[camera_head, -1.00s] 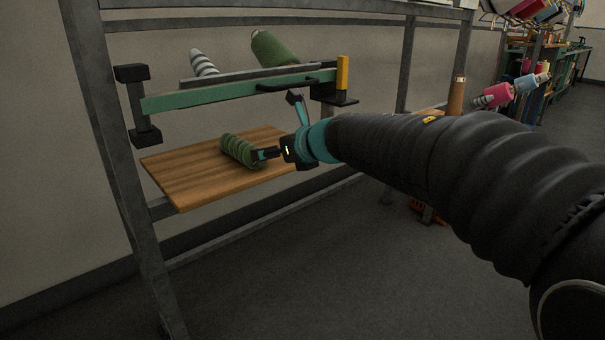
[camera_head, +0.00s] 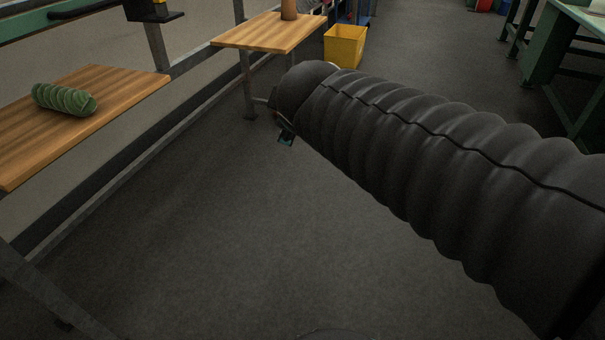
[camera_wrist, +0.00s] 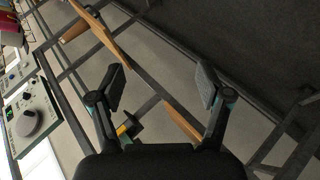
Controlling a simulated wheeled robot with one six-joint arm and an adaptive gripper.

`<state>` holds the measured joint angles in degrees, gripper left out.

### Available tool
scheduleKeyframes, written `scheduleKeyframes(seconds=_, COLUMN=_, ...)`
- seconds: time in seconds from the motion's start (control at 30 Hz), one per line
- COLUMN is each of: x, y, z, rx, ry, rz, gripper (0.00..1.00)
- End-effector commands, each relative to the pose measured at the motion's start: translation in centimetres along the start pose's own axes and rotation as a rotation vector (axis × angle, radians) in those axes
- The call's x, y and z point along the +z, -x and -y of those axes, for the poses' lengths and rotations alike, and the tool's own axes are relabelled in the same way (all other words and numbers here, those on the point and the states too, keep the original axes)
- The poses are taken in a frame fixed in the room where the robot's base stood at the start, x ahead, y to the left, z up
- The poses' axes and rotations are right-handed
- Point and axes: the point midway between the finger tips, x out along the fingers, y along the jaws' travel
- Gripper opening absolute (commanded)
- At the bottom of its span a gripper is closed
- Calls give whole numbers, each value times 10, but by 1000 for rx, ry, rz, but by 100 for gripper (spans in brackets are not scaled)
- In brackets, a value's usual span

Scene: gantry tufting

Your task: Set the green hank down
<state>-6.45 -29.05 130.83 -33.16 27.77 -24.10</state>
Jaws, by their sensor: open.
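The green hank (camera_head: 64,99) lies on its side on a wooden shelf (camera_head: 120,84) at the left of the head view. Nothing touches it but the shelf. My gripper (camera_wrist: 164,88) shows in the wrist view with its two fingers spread wide and nothing between them. In the head view my arm reaches in from the right, well apart from the hank, and its bend hides most of the gripper. I cannot make out the hank in the wrist view.
A green bench frame (camera_head: 545,60) is at the far right. The grey floor (camera_head: 190,240) between is clear. The wrist view shows a control panel (camera_wrist: 32,118).

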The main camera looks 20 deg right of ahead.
Motion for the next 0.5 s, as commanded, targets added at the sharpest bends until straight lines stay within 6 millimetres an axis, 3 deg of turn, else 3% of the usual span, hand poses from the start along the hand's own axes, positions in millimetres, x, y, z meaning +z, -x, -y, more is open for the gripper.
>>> scheduleKeyframes(seconds=0.03, x=26, y=11, z=22, rx=-55, ry=-166, rz=56, gripper=77)
scheduleKeyframes(seconds=0.1, x=54, y=24, z=54, rx=-138, ry=-387, rz=132, gripper=77)
scheduleKeyframes(seconds=0.2, x=79, y=43, z=98, rx=-243, ry=-644, rz=227, gripper=77)
scheduleKeyframes(seconds=0.33, x=93, y=60, z=138, rx=-339, ry=-859, rz=309, gripper=77)
scheduleKeyframes(seconds=0.5, x=97, y=69, z=156, rx=-386, ry=-954, rz=349, gripper=77)
